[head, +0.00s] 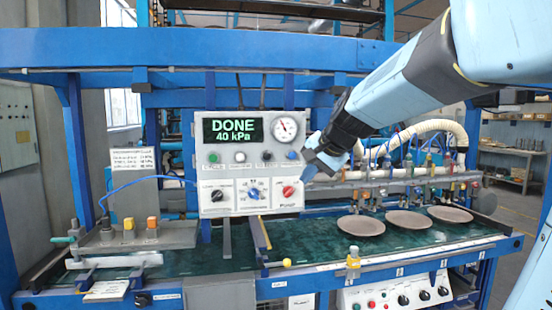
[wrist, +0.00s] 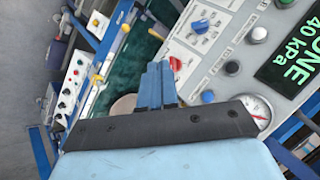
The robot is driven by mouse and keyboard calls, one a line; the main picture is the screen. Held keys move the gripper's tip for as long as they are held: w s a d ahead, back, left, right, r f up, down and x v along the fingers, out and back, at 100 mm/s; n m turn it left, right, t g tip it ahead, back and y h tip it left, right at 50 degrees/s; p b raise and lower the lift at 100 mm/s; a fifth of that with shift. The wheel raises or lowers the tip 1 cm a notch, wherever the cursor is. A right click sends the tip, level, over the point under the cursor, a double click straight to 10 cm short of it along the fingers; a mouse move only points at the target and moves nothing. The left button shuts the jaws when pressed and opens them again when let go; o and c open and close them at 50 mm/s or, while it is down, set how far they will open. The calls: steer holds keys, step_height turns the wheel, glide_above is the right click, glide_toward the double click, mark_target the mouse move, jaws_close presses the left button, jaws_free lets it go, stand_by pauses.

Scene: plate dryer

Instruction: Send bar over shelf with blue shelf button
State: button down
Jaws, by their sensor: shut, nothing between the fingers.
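The white control panel (head: 247,175) stands mid-picture, its display (head: 235,129) reading "DONE 40 kPa". The blue button (head: 291,155) is at the right end of its button row. It also shows in the wrist view (wrist: 207,97), just right of my fingers. My gripper (head: 314,167) is shut and empty, in front of the panel's right edge near the blue button; contact cannot be told. Its closed fingertips (wrist: 158,66) point toward the red knob (wrist: 176,64) in the wrist view. The bar (head: 398,184) with coloured fittings and white hoses appears behind the plates on the right.
Three round plates (head: 361,225) rest on the green surface (head: 310,238). The panel also carries a gauge (head: 285,128), a green button (head: 213,157), a blue knob (head: 254,194) and a red knob (head: 288,191). A lower control box (head: 394,293) sits at the front right.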

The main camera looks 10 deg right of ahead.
mark_target(296, 155)
steer(key=w+d+r+m+t, duration=0.1)
steer(key=w+r+m, duration=0.1)
steer(key=w, duration=0.5)
steer(key=shift+w+d+m+y, duration=0.25)
steer(key=shift+d+m+y, duration=0.05)
steer(key=shift+m, duration=0.2)
steer(key=shift+w, duration=0.1)
steer(key=shift+w, duration=4.25)
steer(key=shift+w, duration=0.15)
steer(key=shift+w+r, duration=0.1)
steer(key=shift+w, duration=0.15)
